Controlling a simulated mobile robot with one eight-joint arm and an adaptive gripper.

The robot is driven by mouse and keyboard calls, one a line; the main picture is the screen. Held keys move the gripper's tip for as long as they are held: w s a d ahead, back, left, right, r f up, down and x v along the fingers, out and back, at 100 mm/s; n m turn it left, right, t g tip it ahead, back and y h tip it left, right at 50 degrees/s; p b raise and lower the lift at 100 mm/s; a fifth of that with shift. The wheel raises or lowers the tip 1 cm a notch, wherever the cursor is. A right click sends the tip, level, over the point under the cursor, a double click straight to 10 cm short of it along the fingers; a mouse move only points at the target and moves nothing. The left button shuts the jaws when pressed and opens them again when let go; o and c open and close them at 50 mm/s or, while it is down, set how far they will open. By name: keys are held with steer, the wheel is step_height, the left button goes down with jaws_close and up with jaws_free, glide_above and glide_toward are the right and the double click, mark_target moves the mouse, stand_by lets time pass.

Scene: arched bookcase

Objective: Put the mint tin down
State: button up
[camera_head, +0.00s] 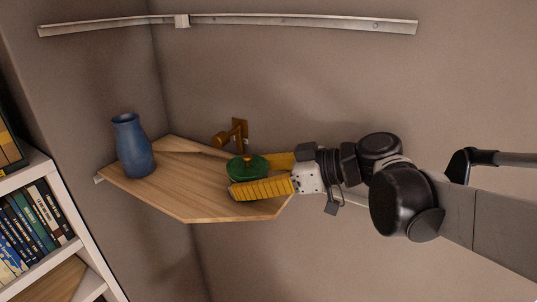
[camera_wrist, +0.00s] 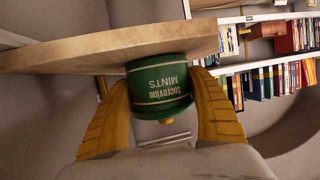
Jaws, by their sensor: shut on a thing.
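The green mint tin (camera_head: 246,170) is between the yellow fingers of my gripper (camera_head: 247,178), which are shut on it. It is over the wooden corner shelf (camera_head: 195,185), towards its right side. In the wrist view the tin (camera_wrist: 160,84) appears upside down, with "MINTS" lettering and a small yellow knob on its lid. The fingers of my gripper (camera_wrist: 160,100) lie on both sides of it. The shelf board (camera_wrist: 110,48) is right at the tin's base; I cannot tell whether they touch.
A blue vase (camera_head: 132,147) stands on the shelf's left side. A brown wall fitting (camera_head: 238,131) is behind the tin. A white bookcase (camera_head: 62,190) with several books is at the left. The shelf's middle, between vase and tin, is clear.

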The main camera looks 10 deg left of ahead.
steer(key=shift+s+f, duration=0.1)
steer(key=o, duration=1.2)
steer(key=shift+o, duration=0.2)
